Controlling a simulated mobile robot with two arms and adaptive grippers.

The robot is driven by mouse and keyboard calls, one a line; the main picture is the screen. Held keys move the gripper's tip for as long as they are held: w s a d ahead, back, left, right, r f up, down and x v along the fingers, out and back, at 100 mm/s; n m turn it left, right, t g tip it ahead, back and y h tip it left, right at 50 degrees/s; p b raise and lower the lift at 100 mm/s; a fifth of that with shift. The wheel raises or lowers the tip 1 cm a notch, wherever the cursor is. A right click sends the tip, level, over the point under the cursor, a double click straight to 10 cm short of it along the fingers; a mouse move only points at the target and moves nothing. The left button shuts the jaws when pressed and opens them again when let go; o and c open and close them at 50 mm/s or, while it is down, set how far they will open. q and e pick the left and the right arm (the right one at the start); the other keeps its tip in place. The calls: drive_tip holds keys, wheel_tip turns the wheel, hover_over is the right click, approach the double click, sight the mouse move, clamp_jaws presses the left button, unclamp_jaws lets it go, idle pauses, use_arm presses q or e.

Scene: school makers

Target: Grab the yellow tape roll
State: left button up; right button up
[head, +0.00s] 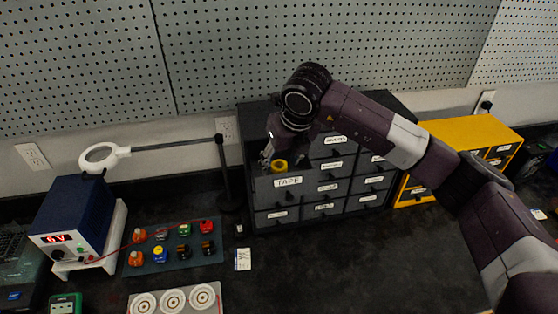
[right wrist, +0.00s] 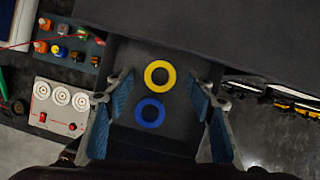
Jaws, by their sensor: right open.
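The yellow tape roll (right wrist: 160,75) lies flat in an open drawer, shown from above in the right wrist view. It is partly visible in the head view (head: 279,166) behind the drawer front labelled TAPE (head: 288,187). A blue tape roll (right wrist: 150,113) lies close to it, nearer the gripper base in the right wrist view. My right gripper (right wrist: 160,90) is open, its two blue-padded fingers on either side of the rolls and apart from them. In the head view the right gripper (head: 267,158) is above the drawer, partly hidden. My left gripper is not in view.
The dark drawer cabinet (head: 327,205) stands against the pegboard wall. A yellow cabinet (head: 470,133) is to its right. At left are a 6 V power supply (head: 72,222), a magnifier lamp (head: 100,155) and a board of coloured parts (head: 172,246). The bench front is mostly clear.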

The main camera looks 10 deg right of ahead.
drive_tip(key=shift+w+f, duration=0.15)
drive_tip(key=shift+f, duration=0.2)
drive_tip(key=shift+c, duration=0.3)
drive_tip(key=c, duration=1)
drive_tip(key=shift+r, duration=0.1)
